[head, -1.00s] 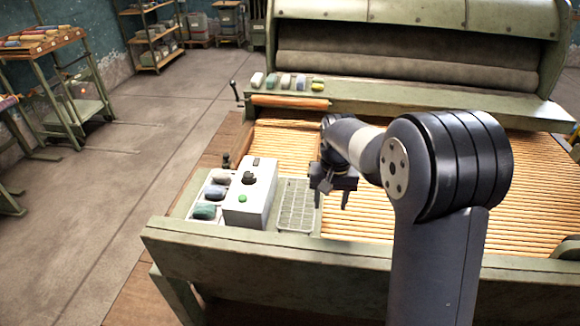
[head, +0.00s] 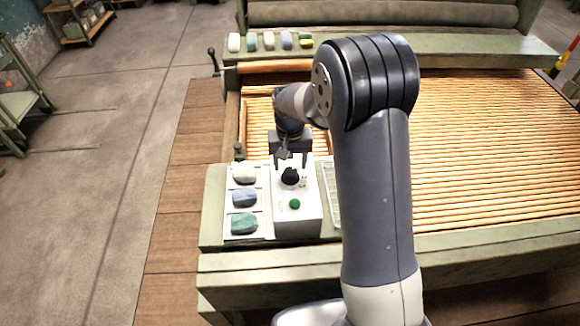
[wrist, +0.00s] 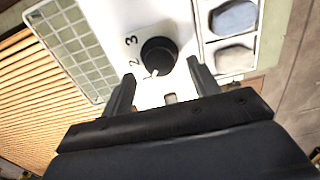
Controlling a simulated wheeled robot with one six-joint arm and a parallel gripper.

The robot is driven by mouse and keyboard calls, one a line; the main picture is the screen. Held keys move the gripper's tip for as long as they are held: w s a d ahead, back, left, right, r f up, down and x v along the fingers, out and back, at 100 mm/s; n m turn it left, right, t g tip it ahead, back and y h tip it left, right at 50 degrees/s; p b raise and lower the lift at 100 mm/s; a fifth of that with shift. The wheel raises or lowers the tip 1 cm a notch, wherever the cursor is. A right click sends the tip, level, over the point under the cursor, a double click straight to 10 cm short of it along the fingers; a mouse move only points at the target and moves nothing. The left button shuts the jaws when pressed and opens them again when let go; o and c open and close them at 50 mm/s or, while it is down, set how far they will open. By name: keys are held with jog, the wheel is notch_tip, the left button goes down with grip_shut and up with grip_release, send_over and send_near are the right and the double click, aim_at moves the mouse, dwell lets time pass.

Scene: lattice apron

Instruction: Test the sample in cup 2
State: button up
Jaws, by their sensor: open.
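A white control box (head: 310,215) stands on the green apron, with a black dial (head: 290,176) and a green button (head: 295,203). In the wrist view the dial (wrist: 158,54) has printed numbers 2 and 3 beside it. Its white mark points to the lower left, just past the 2. A white tray (head: 259,211) left of the box holds a white, a blue and a green lump in separate compartments. The blue lump (wrist: 235,17) and white lump (wrist: 234,58) show in the wrist view. My gripper (head: 291,162) is open and empty above the dial, its fingers apart from it.
A pale grid plate (head: 333,195) lies right of the box. Wooden slats (head: 470,150) fill the bed beyond. Several coloured lumps (head: 268,41) sit on the back ledge. A small dark post (head: 239,151) stands behind the tray.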

aim_at(290, 175)
jog(key=shift+f, duration=1.35)
jog(key=shift+c, duration=0.5)
jog(key=c, duration=0.9)
